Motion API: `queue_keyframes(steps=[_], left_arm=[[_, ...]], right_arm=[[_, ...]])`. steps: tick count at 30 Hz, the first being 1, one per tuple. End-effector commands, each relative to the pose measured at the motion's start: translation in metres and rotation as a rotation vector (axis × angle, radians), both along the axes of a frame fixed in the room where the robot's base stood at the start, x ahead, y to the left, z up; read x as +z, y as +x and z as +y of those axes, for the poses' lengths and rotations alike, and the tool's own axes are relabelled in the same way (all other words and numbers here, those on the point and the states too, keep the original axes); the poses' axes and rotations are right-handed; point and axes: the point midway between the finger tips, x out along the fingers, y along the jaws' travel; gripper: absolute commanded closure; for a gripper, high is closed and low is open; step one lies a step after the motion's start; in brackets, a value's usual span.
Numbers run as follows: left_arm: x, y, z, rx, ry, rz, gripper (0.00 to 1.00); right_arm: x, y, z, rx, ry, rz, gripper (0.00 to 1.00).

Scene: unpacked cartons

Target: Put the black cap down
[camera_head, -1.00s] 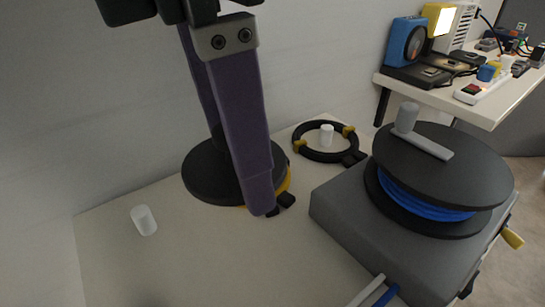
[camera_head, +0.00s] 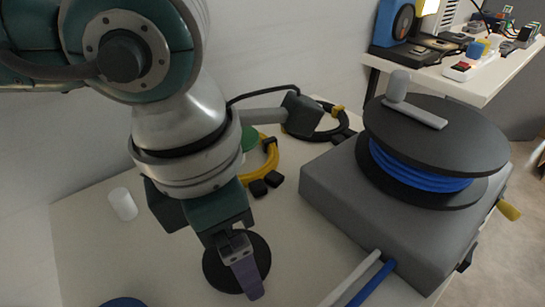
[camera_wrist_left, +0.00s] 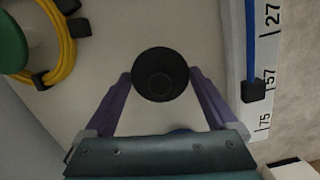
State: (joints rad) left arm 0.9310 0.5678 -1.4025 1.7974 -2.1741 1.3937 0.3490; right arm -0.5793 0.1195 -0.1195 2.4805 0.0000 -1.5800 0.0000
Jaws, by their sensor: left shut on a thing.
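The black cap (camera_head: 218,274) is a round dark disc. In the head view it is at the lower middle, over the light tabletop (camera_head: 290,235), left of the grey machine. My left gripper (camera_head: 238,264) comes down over it from above and hides part of it. In the left wrist view the black cap (camera_wrist_left: 160,66) lies between the two purple fingers of my left gripper (camera_wrist_left: 160,80), which is shut on it. I cannot tell whether its underside touches the table. My right gripper is not in view.
A grey machine (camera_head: 330,195) with a blue-wound reel (camera_head: 430,170) stands at right. A yellow cable coil (camera_head: 269,158) with a green core (camera_head: 249,138) lies behind the cap. A white cylinder (camera_head: 123,204) stands at left.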

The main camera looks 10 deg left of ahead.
Motion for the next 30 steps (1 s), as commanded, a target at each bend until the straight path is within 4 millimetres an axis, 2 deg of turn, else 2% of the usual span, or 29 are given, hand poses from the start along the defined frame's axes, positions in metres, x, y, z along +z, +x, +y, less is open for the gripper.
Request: queue_keyframes(steps=[8, 9, 10, 17, 21, 23, 30], left_arm=[[-0.003, 0.0, 0.0, 0.0, -0.001, -0.001, 0.6], [-0.002, 0.0, 0.0, 0.0, -0.001, -0.001, 0.05], [-0.001, 0.0, 0.0, 0.0, -0.001, -0.001, 0.01], [-0.001, 0.0, 0.0, 0.0, -0.001, -0.001, 0.0], [0.008, 0.0, 0.0, 0.0, -0.002, -0.003, 0.0], [0.018, 0.0, 0.0, -0.001, -0.004, -0.005, 0.0], [0.073, -0.004, 0.006, -0.002, -0.002, -0.006, 0.0]], right_arm=[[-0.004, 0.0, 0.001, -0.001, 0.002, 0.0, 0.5], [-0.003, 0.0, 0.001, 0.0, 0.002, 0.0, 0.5], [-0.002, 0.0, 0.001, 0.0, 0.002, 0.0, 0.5], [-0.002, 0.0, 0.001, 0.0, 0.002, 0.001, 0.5], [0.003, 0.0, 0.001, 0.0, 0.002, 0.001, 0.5], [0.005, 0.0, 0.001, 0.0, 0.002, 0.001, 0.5], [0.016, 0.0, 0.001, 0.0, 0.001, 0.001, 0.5]])
